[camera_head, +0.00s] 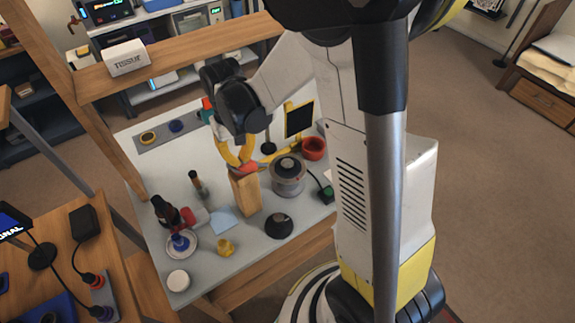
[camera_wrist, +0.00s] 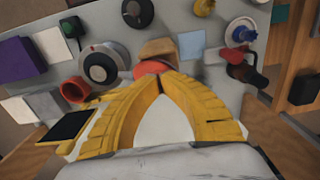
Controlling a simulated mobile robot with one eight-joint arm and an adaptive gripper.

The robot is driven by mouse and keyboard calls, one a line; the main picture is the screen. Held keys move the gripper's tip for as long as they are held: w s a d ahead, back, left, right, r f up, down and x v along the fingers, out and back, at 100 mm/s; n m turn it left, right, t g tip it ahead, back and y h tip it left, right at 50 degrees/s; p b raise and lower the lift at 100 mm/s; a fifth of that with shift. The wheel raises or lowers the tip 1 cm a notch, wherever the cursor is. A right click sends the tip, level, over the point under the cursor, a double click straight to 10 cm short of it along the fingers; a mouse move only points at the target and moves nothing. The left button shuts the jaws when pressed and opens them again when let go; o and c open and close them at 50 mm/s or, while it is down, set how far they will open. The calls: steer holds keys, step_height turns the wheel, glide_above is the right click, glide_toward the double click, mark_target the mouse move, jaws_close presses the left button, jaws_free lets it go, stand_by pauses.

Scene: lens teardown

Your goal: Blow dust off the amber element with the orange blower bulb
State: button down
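The orange blower bulb (camera_head: 248,168) shows as a red-orange shape at the top of a wooden block (camera_head: 245,192). In the wrist view the bulb (camera_wrist: 153,67) lies just beyond my fingertips, partly hidden by them, with the block (camera_wrist: 158,48) behind it. My gripper (camera_head: 241,166) has yellow fingers that come together at the tips in the wrist view (camera_wrist: 160,80). I cannot see any part of the bulb between them. An amber ring (camera_head: 148,137), perhaps the amber element, lies on a grey strip at the table's back left, apart from my gripper.
A dark bottle (camera_head: 165,210), saucer (camera_head: 182,244) and yellow piece (camera_head: 225,247) are to the left and front. A wooden shelf beam (camera_head: 180,54) spans the back.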

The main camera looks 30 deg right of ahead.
steer(key=shift+r+p, duration=1.65)
steer(key=shift+r, duration=0.7)
step_height(320, 180, up, 5)
steer(key=p, duration=0.3)
steer(key=s+f+t+b, duration=0.3)
steer(key=s+t+b, duration=0.4)
steer(key=s+b, duration=0.5)
steer(key=b, duration=0.3)
steer(key=shift+s+f, duration=0.15)
steer(key=shift+s, duration=0.25)
